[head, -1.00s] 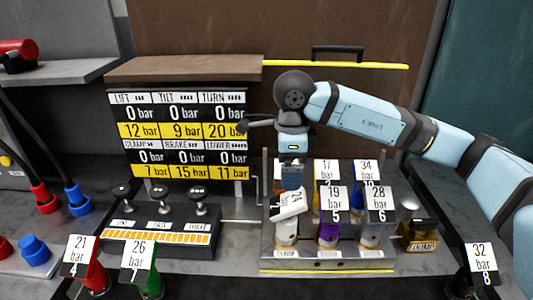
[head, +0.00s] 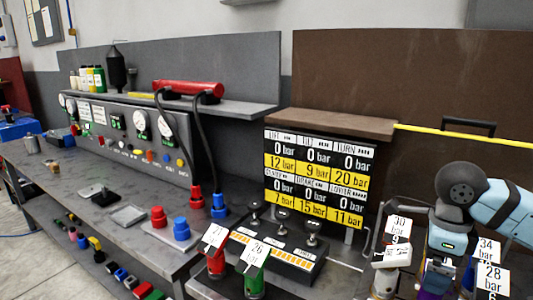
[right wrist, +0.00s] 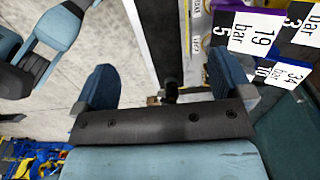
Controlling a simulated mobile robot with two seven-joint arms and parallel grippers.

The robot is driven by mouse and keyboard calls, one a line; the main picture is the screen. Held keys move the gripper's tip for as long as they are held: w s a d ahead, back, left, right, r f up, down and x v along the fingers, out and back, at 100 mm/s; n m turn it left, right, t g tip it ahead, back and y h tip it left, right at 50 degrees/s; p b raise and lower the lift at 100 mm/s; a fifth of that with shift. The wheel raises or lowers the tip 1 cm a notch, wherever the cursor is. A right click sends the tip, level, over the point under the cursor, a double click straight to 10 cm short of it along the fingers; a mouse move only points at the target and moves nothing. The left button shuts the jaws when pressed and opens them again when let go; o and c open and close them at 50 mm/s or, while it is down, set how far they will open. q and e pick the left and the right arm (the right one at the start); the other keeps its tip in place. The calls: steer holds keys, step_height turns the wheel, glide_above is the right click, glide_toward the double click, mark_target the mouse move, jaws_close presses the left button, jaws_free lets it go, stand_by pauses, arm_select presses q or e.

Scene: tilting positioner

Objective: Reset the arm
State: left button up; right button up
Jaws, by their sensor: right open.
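My right gripper (head: 437,275) points down over the rack of tagged cartridges at the right edge of the head view. Its two blue fingers stand wide apart in the right wrist view (right wrist: 164,88), with nothing held between them. Cartridge tags reading 30 bar (head: 398,227), 34 bar (head: 488,249) and 28 bar (head: 492,278) stand around it. The pressure board (head: 320,178) reads 0 bar in its white-on-black rows, above yellow values. Below it is a control box (head: 278,252) with three black-knobbed levers. My left gripper is not in view.
Red (head: 216,265) and green (head: 254,286) tagged cartridges stand in front of the lever box. Red (head: 158,217) and blue (head: 181,229) caps sit left of them.

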steer(key=s+a+m+y+p, duration=0.3)
steer(key=a+m+y, duration=0.2)
steer(key=a+y, duration=0.65)
steer(key=s+a+m+y+p, duration=0.2)
steer(key=s+a+m+y, duration=0.25)
steer(key=a+y, duration=0.65)
steer(key=w+d+f+m+t+h+p, duration=0.1)
steer(key=d+f+m+t+h+p, duration=0.15)
steer(key=f+m+t+h, duration=0.85)
steer(key=d+f+m+t+h+p, duration=0.1)
steer(key=d+f+m+t+h, duration=0.4)
steer(key=m, duration=1.2)
arm_select(q)
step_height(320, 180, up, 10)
steer(key=p, duration=0.1)
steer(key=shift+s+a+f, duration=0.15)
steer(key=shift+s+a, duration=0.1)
arm_select(e)
steer(key=s+d+f+m+g+h, duration=0.1)
steer(key=s+f+m+g, duration=0.1)
steer(key=s+f, duration=0.4)
steer(key=s+d+f+m+g+h, duration=0.2)
steer(key=s+f+m+g, duration=0.1)
steer(key=s+f+m, duration=0.2)
steer(key=shift+s+d+f, duration=0.2)
steer(key=shift+s+f, duration=0.5)
steer(key=shift+f, duration=0.25)
